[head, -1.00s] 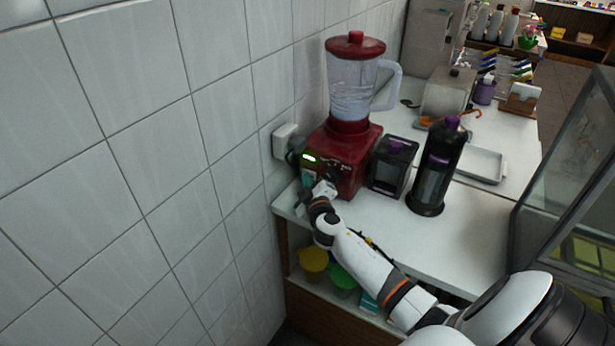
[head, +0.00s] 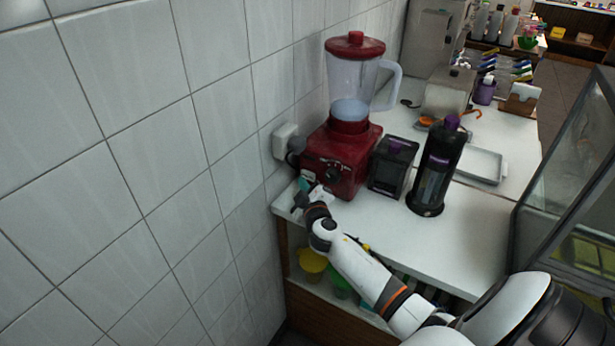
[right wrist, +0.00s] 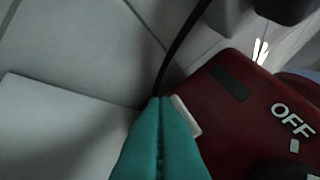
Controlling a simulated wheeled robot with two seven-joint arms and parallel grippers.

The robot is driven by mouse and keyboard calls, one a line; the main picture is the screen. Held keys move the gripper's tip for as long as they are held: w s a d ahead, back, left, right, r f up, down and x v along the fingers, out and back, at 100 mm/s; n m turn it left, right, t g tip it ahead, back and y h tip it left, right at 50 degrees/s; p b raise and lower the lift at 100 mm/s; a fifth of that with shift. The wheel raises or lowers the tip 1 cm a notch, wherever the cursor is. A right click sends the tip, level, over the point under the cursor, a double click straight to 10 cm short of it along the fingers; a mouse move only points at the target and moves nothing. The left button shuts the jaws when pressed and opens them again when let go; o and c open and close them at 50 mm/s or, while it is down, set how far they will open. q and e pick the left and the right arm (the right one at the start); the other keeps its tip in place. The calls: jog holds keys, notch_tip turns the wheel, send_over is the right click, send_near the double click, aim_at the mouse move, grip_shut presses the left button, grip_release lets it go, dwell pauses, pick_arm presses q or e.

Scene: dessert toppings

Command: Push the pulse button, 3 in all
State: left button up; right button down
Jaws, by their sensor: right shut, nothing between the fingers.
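The red blender (head: 340,165) stands on the white counter against the tiled wall, its clear jar (head: 348,82) holding pale liquid low down. The display on its base is dark. My right gripper (head: 306,184) is at the front left corner of the base, shut and empty. In the right wrist view its teal fingertips (right wrist: 160,103) are pressed together beside a pale button-like piece (right wrist: 186,115) on the red base (right wrist: 235,120). I cannot tell whether they touch it. "OFF" lettering shows to the right. My left gripper is not in view.
A dark box-shaped container (head: 391,168) and a tall black bottle-like dispenser (head: 436,170) stand right of the blender. A wall socket box (head: 285,141) is at its left. The counter (head: 440,235) in front is clear. Coloured tubs sit on the shelf below.

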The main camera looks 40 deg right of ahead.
jog(key=shift+s+a, duration=0.3)
jog(key=shift+a, duration=0.5)
jog(key=shift+s+a, duration=0.35)
jog(key=shift+a, duration=0.4)
jog(key=shift+s+a, duration=0.3)
jog(key=shift+a, duration=0.5)
